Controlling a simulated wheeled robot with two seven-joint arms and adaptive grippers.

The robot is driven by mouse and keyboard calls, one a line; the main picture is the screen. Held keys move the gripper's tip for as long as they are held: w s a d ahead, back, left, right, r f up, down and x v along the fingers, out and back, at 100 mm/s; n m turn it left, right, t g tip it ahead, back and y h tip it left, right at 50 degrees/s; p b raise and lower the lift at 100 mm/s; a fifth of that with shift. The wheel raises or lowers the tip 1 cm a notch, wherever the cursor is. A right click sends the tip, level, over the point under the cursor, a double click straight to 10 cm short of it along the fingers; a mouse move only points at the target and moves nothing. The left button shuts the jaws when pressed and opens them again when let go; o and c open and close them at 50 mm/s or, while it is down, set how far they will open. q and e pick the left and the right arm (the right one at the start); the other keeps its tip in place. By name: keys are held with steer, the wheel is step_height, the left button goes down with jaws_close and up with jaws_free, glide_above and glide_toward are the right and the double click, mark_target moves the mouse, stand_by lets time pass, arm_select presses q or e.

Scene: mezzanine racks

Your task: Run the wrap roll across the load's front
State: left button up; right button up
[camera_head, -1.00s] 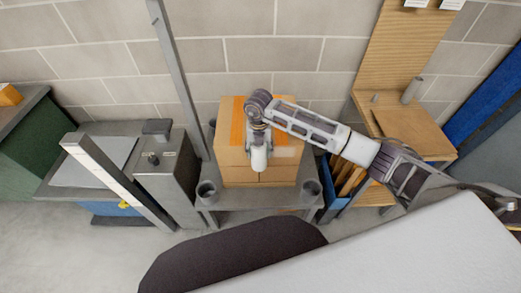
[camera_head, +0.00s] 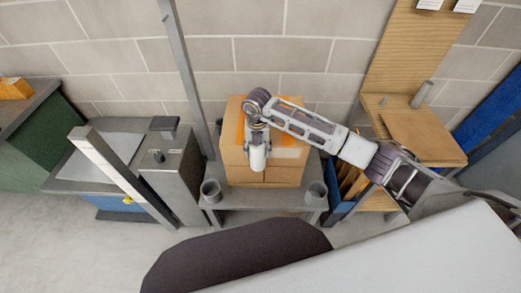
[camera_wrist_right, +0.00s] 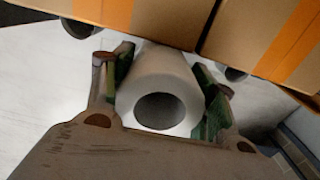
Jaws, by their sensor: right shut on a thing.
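The load of brown cartons with orange bands (camera_head: 236,150) stands on a grey stand, against the wall side; its lower edges also show in the wrist view (camera_wrist_right: 258,32). My right gripper (camera_wrist_right: 163,82) is shut on the white wrap roll (camera_wrist_right: 165,72), its green pads on both sides and the roll's open end toward the wrist camera. The roll is close to the cartons' front. In the head view my right wrist hangs before the load and hides the fingers. A pale strip (camera_head: 289,152) lies across the front, right of my wrist. My left gripper is out of view.
A leaning grey post (camera_head: 183,75) rises left of the load. A grey machine (camera_head: 172,172) stands left, a blue bin (camera_head: 345,195) and wooden shelf unit (camera_head: 425,137) right.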

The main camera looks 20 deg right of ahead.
mark_target(250, 149)
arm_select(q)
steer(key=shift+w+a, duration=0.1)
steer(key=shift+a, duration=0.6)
arm_select(e)
steer(key=shift+w+r, duration=0.1)
steer(key=shift+a, duration=0.1)
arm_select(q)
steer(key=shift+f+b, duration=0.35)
arm_select(e)
steer(key=shift+w+a, duration=0.2)
steer(key=shift+a, duration=0.5)
steer(key=shift+w+a, duration=0.15)
steer(key=shift+a, duration=0.5)
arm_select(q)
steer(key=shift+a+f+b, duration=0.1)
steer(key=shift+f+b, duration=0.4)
arm_select(e)
steer(key=shift+w+a, duration=0.25)
steer(key=shift+a, duration=0.45)
steer(key=shift+w+a, duration=0.25)
steer(key=shift+a, duration=0.4)
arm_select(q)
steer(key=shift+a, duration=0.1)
arm_select(e)
steer(key=shift+w+a, duration=0.1)
steer(key=shift+a, duration=0.05)
